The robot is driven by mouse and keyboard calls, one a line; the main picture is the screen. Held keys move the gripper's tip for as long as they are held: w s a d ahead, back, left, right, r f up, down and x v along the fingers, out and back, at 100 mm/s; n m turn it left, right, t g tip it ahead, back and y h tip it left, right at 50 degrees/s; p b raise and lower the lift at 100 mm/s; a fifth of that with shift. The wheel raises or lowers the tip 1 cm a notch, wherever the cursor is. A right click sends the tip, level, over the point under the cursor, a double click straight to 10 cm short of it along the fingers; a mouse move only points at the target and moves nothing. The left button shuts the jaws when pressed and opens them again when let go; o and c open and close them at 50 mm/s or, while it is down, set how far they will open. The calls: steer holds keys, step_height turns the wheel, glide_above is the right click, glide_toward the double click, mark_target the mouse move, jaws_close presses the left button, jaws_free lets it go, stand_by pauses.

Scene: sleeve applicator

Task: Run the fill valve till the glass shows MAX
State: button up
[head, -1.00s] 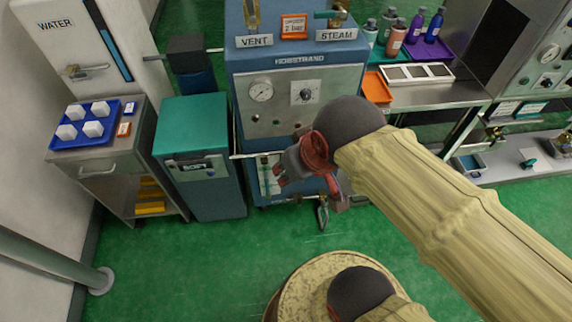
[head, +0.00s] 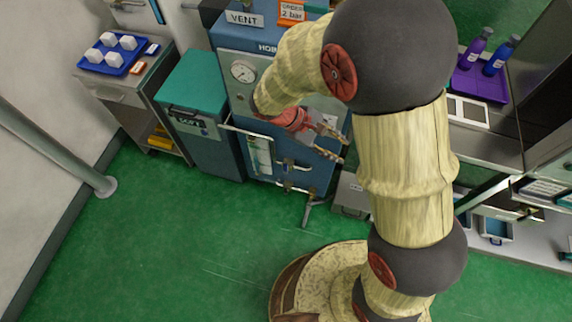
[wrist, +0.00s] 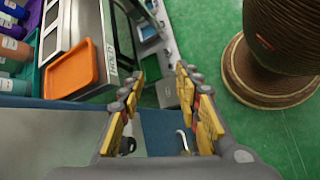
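The blue boiler (head: 232,66) stands in the middle of the head view. A framed gauge glass (head: 260,155) is on its lower left front; its level and marks are too small to read. My gripper (head: 340,149) is open and empty in front of the boiler's lower right, pointing right and apart from the valve. In the wrist view my gripper (wrist: 159,84) has its fingers spread, with a pale curved hook (wrist: 183,141) low between them.
A teal-lidded bin (head: 196,82) stands left of the boiler. A steel cart holds a blue tray (head: 100,64) of white blocks. The bench at right carries a purple tray (head: 478,86) with bottles. An orange tray (wrist: 75,70) shows in the wrist view. Green floor in front is clear.

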steer(key=w+a+f+n+t+h, duration=0.3)
steer(key=w+f+n+h, duration=0.15)
steer(key=w+f, duration=0.35)
steer(key=n+t+y+p, duration=0.2)
steer(key=n+t+y, duration=0.5)
steer(key=n+t, duration=0.95)
glide_toward(285, 167)
steer(key=w+d+r+n+g, duration=0.1)
steer(key=w+r+g, duration=0.1)
steer(key=w, duration=0.1)
steer(key=shift+t, duration=0.25)
steer(key=x, duration=0.3)
steer(key=b+x, duration=0.1)
steer(key=x, duration=0.3)
steer(key=shift+w+f, duration=0.2)
steer(key=shift+c, duration=0.6)
jaws_close()
